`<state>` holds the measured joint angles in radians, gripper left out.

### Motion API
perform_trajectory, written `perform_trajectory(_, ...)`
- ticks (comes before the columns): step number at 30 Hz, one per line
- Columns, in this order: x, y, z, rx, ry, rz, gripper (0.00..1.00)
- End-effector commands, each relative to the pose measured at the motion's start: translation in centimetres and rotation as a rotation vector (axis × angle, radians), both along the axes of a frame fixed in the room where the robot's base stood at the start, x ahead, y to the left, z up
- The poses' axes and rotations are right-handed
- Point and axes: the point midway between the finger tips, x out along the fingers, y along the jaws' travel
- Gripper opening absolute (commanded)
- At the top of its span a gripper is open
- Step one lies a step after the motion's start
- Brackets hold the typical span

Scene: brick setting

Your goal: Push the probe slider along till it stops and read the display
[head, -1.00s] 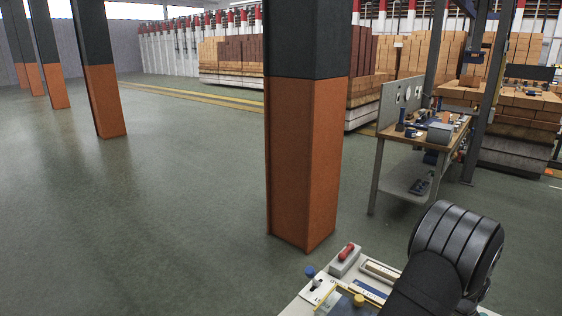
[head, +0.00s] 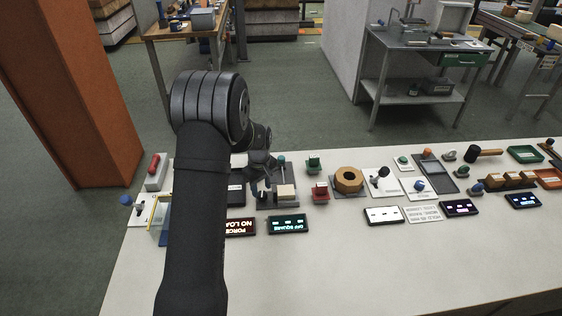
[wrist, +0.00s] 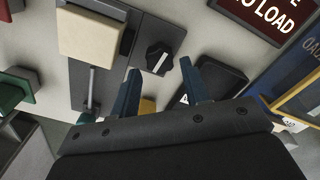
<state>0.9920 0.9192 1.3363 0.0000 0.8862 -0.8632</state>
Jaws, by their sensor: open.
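A cream block (head: 286,191) sits on a dark plate in the head view; it also shows in the wrist view (wrist: 90,34). A thin rod with a teal knob (head: 281,160), which looks like the probe slider, runs to the block; its rod (wrist: 91,85) shows in the wrist view. The teal-lit display (head: 288,224) in front reads "OFF SQUARE". My gripper (wrist: 160,67) is open, its blue fingers apart above the bench, beside the rod and near a black dial (wrist: 159,58). In the head view my gripper (head: 262,167) is partly hidden by my arm.
A red-lit display (head: 240,227) reads "FORCE NO LOAD". A red block (head: 320,193), a wooden hexagonal nut (head: 349,180) and several other stations stand to the right. The bench front (head: 350,280) is clear. An orange pillar (head: 80,110) stands at the left.

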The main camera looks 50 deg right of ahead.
Motion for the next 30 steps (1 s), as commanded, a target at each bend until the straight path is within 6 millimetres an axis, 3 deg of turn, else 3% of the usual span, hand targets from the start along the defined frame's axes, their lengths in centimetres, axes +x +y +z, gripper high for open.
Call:
perform_trajectory(5, 0.0, 0.0, 0.0, 0.0, 0.0, 0.0, 0.43)
perform_trajectory(9, 0.9, -0.1, 0.6, -0.016, -0.008, 0.012, 0.15)
perform_trajectory(12, 3.4, -0.3, 2.3, -0.063, -0.032, 0.046, 0.0)
perform_trajectory(16, 8.3, -0.3, 6.0, -0.155, -0.085, 0.114, 0.0)
perform_trajectory(23, 8.6, -7.1, 6.2, -0.174, -0.136, -0.204, 0.0)
perform_trajectory(30, 8.4, -15.5, 7.3, -0.194, -0.224, -0.624, 0.0)
